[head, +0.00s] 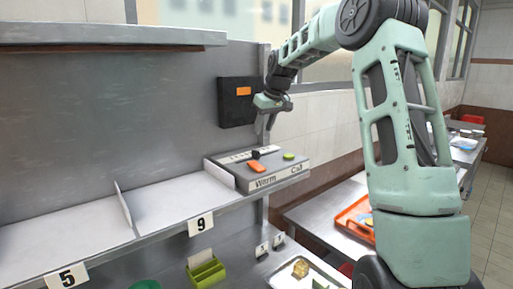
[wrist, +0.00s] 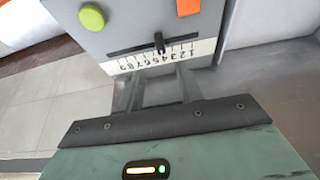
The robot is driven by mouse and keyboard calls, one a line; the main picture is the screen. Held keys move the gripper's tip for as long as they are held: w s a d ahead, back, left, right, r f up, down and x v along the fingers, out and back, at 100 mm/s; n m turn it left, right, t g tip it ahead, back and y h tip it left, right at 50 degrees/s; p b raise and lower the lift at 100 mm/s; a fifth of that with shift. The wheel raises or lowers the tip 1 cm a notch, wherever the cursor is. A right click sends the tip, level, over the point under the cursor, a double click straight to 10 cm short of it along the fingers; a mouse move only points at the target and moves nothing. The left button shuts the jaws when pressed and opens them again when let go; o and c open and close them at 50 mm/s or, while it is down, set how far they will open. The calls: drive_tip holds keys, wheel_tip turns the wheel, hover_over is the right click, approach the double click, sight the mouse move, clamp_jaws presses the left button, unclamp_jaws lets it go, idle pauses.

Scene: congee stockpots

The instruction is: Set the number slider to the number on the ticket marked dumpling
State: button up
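The number slider is on a grey control box (head: 258,171) marked "Warm" and "Call" at the shelf's right end. In the wrist view its black knob (wrist: 159,43) sits in a dark slot above an upside-down number strip (wrist: 160,56), 1 at right to 9 at left. The knob is near the middle, around 4 or 5; I cannot tell exactly. My gripper (head: 269,124) is above and behind the box; in the wrist view its fingers (wrist: 161,88) are apart, empty, short of the knob. I cannot make out any ticket marked dumpling.
The box also carries an orange button (head: 257,166) and a green button (head: 288,156). A black wall panel (head: 237,102) is behind. A food tray (head: 308,276) and green holder (head: 206,272) are below.

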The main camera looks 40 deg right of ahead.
sight(256, 151)
drive_tip(key=p+x, duration=0.3)
drive_tip(key=x, duration=0.7)
drive_tip(key=shift+w+f, duration=0.25)
drive_tip(key=shift+f, duration=0.1)
